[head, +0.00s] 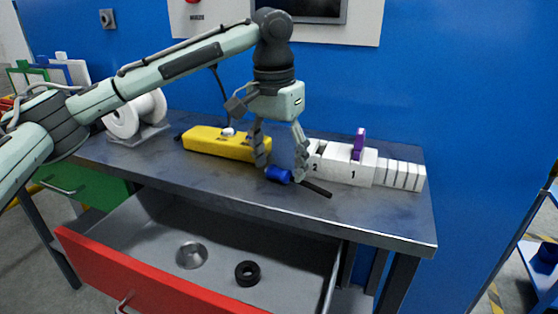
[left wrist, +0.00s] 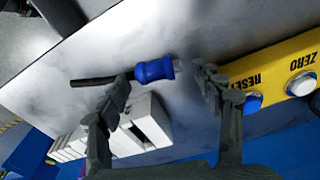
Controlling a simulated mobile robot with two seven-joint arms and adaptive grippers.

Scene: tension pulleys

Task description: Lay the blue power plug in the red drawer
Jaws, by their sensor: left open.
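The blue power plug (head: 279,174) lies on the grey tabletop with its dark cable stub pointing right. It also shows in the left wrist view (left wrist: 154,71), with the stub to the left. My left gripper (head: 281,170) is open above the table, its fingers pointing down. In the left wrist view the plug appears between and just beyond the two fingertips (left wrist: 165,78); I cannot tell whether they touch it. The red drawer (head: 160,275) is pulled open below the table front. A metal cup-like piece (head: 192,255) and a black ring (head: 247,273) lie inside it. My right gripper is not in view.
A yellow button box (head: 212,143) stands just left of the gripper. A white numbered block (head: 340,164) with a purple piece (head: 359,144) stands to the right. A white spool (head: 122,122) is at the left. The table's front strip is clear.

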